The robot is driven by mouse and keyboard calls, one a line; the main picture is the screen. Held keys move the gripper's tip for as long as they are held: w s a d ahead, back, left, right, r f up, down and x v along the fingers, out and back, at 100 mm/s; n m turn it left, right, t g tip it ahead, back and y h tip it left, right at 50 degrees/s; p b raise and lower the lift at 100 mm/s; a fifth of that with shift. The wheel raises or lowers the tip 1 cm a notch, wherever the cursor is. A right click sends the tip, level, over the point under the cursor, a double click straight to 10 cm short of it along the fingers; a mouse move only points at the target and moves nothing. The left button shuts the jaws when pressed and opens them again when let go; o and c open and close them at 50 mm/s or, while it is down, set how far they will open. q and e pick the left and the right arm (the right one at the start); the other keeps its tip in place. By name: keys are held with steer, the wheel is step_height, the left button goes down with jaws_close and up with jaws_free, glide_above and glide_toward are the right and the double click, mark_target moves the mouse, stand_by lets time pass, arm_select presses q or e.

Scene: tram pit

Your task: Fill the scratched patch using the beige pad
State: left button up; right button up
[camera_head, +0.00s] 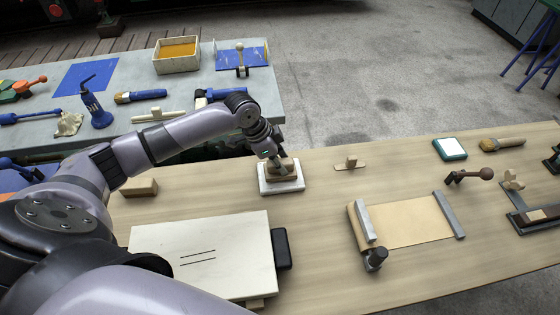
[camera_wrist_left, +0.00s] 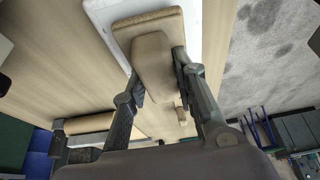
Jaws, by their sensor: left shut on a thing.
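The beige pad (camera_head: 283,176) is a block with a raised grip, over a white tray (camera_head: 265,190). My left gripper (camera_head: 280,160) reaches down from above, shut on its grip. In the left wrist view the grip (camera_wrist_left: 150,62) of the pad sits between the two fingers of my left gripper (camera_wrist_left: 160,75), with the white tray (camera_wrist_left: 211,32) behind. I cannot tell whether the pad touches the tray. A pale panel (camera_head: 225,265) lies nearer me, with several dark scratch lines (camera_head: 198,257) on it. My arm hides its lower left part. My right gripper is out of view.
A black block (camera_head: 282,248) stands at the panel's right edge. A small wooden block (camera_head: 140,187) lies left of the tray. To the right are a beige sheet between metal bars (camera_head: 412,222) and a small wooden-handled tool (camera_head: 350,164). The wood between tray and panel is clear.

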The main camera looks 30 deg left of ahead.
arm_select(q)
steer(key=shift+f, duration=0.45)
stand_by(0.6)
steer(key=shift+s+f, duration=0.1)
steer(key=shift+f, duration=0.05)
stand_by(1.9)
step_height(320, 180, up, 7)
steer(key=p, duration=0.8)
stand_by(0.4)
